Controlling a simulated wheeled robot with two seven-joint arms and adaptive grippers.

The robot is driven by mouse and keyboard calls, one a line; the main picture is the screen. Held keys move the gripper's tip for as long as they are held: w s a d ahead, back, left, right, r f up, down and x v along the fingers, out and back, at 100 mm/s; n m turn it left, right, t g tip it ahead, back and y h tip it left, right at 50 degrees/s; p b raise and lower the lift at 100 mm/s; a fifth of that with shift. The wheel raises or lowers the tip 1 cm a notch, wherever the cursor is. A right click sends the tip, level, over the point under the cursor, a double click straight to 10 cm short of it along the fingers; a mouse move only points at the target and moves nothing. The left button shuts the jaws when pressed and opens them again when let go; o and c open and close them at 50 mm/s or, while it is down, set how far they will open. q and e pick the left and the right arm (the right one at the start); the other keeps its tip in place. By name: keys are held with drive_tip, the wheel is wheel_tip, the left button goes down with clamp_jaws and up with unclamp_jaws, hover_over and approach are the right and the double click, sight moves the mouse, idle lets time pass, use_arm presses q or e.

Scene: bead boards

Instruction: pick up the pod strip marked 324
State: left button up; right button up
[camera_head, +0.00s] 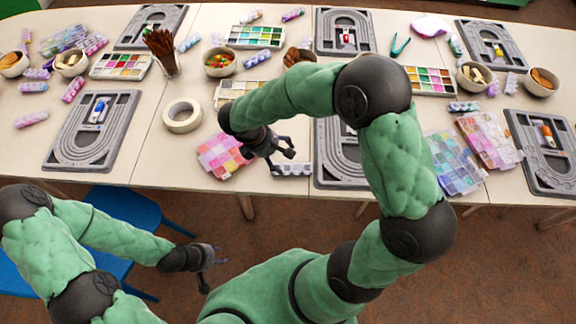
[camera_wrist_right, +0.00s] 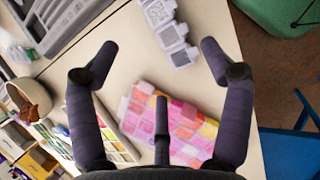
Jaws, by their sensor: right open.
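A grey-white pod strip (camera_head: 292,169) lies flat near the front edge of the table; no number can be read on it. It also shows at the top of the right wrist view (camera_wrist_right: 168,32), running from upper left to lower right. My right gripper (camera_head: 284,150) is open and empty above the table, just behind the strip in the head view. In the wrist view its fingers (camera_wrist_right: 155,62) are spread, with the strip's lower end between and beyond their tips. My left gripper (camera_head: 214,270) is open and empty, low in front of the table, far from the strip.
A pink and yellow bead box (camera_head: 222,155) lies left of the strip, under my right gripper in the wrist view. A grey bead board (camera_head: 335,182) lies right of it. A tape roll (camera_head: 182,115) and another board (camera_head: 92,130) are further left. A blue chair (camera_head: 130,210) stands in front.

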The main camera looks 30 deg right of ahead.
sight(291, 166)
drive_tip(key=b+x, duration=0.1)
drive_tip(key=x, duration=0.2)
drive_tip(key=shift+d+f, duration=0.15)
drive_tip(key=shift+f, duration=0.25)
drive_tip(key=shift+s+b+x, duration=0.15)
drive_tip(key=shift+b+x, duration=0.6)
drive_tip(key=shift+x, duration=0.55)
drive_tip(key=shift+s+b+x, duration=0.1)
drive_tip(key=shift+b+x, duration=0.65)
drive_tip(key=shift+x, duration=0.6)
drive_tip(key=shift+d+r, duration=0.1)
drive_tip(key=shift+r, duration=0.1)
drive_tip(key=c, duration=1.4)
